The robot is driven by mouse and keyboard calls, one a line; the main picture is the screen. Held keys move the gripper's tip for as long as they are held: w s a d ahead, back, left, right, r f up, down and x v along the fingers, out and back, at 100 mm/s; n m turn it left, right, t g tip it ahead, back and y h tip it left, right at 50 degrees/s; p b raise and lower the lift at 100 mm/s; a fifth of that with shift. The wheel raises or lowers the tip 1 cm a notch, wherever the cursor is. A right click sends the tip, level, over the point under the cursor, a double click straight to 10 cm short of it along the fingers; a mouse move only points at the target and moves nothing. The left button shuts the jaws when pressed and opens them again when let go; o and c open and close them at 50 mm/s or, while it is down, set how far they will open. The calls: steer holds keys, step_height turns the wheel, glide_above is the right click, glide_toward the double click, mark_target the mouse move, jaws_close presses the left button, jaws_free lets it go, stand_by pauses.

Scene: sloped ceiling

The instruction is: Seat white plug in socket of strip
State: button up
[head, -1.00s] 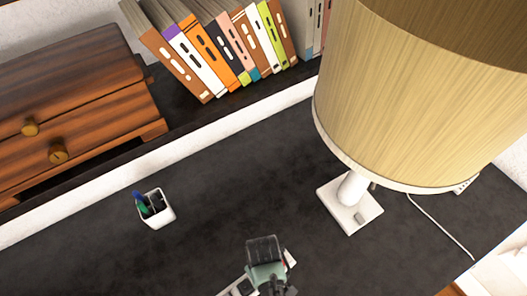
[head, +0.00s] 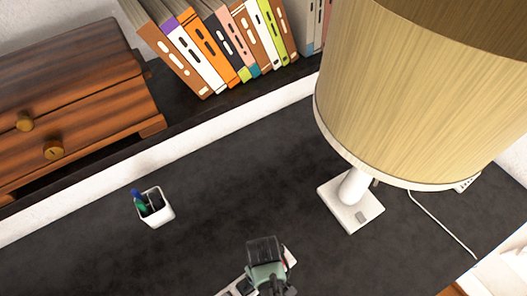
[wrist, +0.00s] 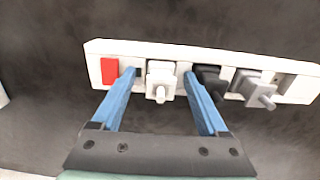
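The white power strip (wrist: 200,58) runs across the wrist view with a red switch (wrist: 110,71) at its left end. The white plug (wrist: 160,82) is at the strip, its stub pointing toward my camera. My gripper (wrist: 159,73) is open, with one blue finger on each side of the white plug and a visible gap on both sides. I cannot tell how deep the plug sits. In the head view, my gripper (head: 266,262) covers the middle of the strip (head: 290,257), and the plug is hidden.
A black plug (wrist: 212,80) and a grey plug (wrist: 256,88) sit on the strip right of the white plug, the black one close to my right finger. A lamp (head: 350,205) stands to the right and a pen cup (head: 155,208) to the left. The dark desktop between is clear.

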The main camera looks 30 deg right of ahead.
steer(key=shift+r, duration=0.1)
step_height(320, 180, up, 13)
steer(key=shift+f, duration=0.1)
stand_by(0.6)
stand_by(0.4)
